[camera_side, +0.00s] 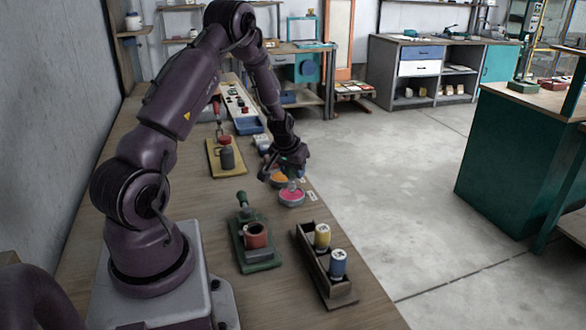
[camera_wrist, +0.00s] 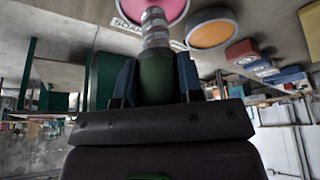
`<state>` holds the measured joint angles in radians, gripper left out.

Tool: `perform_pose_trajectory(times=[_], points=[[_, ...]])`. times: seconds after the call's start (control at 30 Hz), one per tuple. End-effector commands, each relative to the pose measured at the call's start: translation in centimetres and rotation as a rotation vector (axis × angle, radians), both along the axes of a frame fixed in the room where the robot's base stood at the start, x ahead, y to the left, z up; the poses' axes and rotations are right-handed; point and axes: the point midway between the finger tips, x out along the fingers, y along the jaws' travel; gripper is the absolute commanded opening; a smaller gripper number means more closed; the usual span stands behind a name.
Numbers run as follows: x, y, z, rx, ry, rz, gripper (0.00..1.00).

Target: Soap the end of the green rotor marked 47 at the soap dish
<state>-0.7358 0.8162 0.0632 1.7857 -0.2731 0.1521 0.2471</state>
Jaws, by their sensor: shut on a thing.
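My gripper (camera_side: 289,172) is low over the dishes in the side view. In the wrist view its two fingers (camera_wrist: 157,78) are shut on a green rotor (camera_wrist: 156,72) with a ribbed metal end (camera_wrist: 154,28). No number can be read on the rotor. The metal end points at the pink dish (camera_wrist: 172,10) and overlaps it in the wrist view. In the side view the pink dish (camera_side: 291,198) is right under the held rotor; whether the end touches the pink surface I cannot tell. A label, seemingly reading "SOAP", lies beside this dish in the wrist view.
An orange dish (camera_side: 279,178) is just behind the pink one. A wooden rack (camera_side: 308,262) holds a yellow rotor (camera_side: 322,236) and a blue rotor (camera_side: 338,262) at the front. A green stand (camera_side: 262,266) with a red-brown cup is left of it. A yellow-based stand (camera_side: 226,169) is further back.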

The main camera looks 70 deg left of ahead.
Motion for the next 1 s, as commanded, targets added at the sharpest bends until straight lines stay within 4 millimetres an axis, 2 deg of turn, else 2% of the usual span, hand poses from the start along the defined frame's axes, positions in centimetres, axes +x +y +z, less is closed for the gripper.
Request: perform_pose_trajectory(times=[1.0], points=[[0.05, 0.05, -0.65, 0.001, 0.000, -0.001, 0.02]])
